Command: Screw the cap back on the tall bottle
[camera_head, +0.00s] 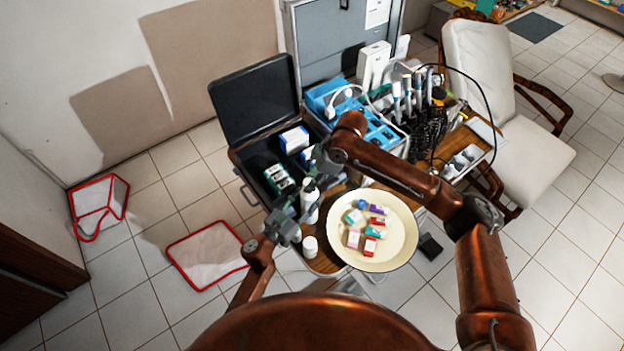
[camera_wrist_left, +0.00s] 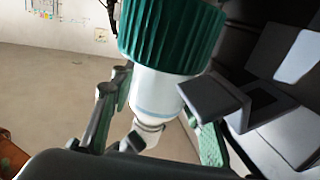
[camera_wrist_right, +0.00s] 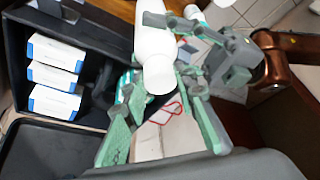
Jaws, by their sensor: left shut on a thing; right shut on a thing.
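My right gripper (camera_head: 318,168) is at the bottle's upper end, shut on the cap. In the right wrist view a white rounded end (camera_wrist_right: 158,78) lies between its fingers. The cap's outline is not clear there. I cannot tell whether it is seated on the neck.
A small white bottle (camera_head: 310,247) stands just in front. A cream plate (camera_head: 402,245) with several small boxes is to the right. An open black case (camera_head: 250,158) and a blue tray (camera_head: 322,97) with instruments stand behind. My right arm crosses above the table.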

